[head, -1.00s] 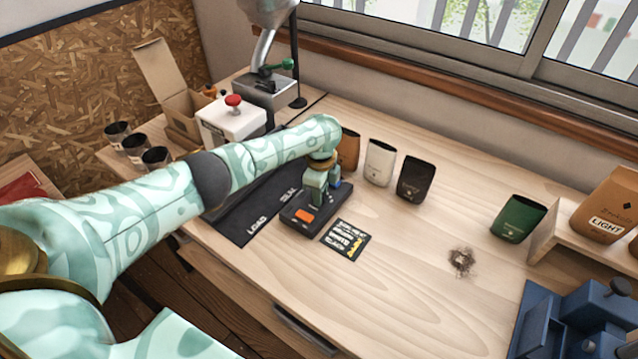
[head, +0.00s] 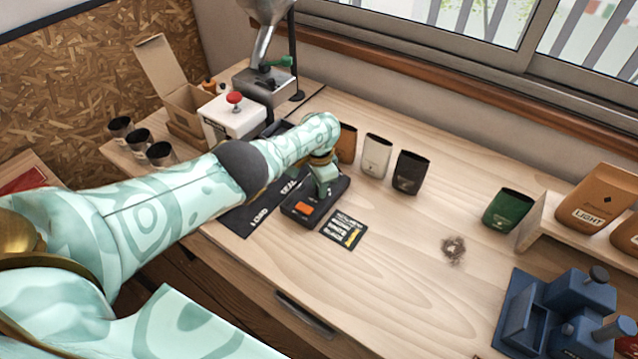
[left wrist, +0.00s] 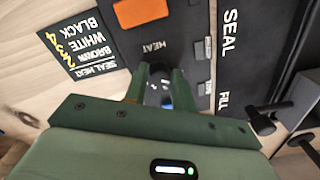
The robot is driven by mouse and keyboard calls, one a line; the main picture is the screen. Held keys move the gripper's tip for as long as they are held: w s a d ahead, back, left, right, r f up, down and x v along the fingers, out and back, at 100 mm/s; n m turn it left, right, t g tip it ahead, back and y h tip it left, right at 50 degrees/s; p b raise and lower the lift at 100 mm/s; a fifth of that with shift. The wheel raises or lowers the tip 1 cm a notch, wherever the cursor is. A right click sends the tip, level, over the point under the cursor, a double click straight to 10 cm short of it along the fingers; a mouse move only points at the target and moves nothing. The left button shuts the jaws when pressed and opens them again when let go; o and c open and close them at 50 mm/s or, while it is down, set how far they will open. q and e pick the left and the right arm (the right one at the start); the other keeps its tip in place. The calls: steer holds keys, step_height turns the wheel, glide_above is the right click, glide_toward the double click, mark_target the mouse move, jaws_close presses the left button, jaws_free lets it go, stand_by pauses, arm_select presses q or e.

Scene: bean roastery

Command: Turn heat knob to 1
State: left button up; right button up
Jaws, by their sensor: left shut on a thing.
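The dark control box (head: 297,218) with an orange switch (head: 303,207) stands on the wooden bench. My left gripper (head: 326,190) points down over its far right part. In the left wrist view, the left gripper (left wrist: 160,86) has its two green fingers closed around the small dark heat knob (left wrist: 157,97), beside the word HEAT. The fingers hide much of the knob, and I cannot read its setting. A black seal-heat card (head: 343,229) lies beside the box; it also shows in the left wrist view (left wrist: 82,45). My right gripper is not in view.
A black mat (head: 243,219) lies left of the box. Brown, white (head: 376,156) and black (head: 410,172) bags stand behind it. A green bag (head: 508,209) and blue machine (head: 560,310) are at right. The bench front is clear.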

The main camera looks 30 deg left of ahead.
arm_select(q)
steer(key=shift+n, duration=0.6)
steer(key=o, duration=1)
steer(key=shift+r, duration=0.1)
step_height(320, 180, up, 16)
steer(key=p, duration=1.3)
steer(key=shift+r+p, duration=0.1)
steer(key=shift+p, duration=0.3)
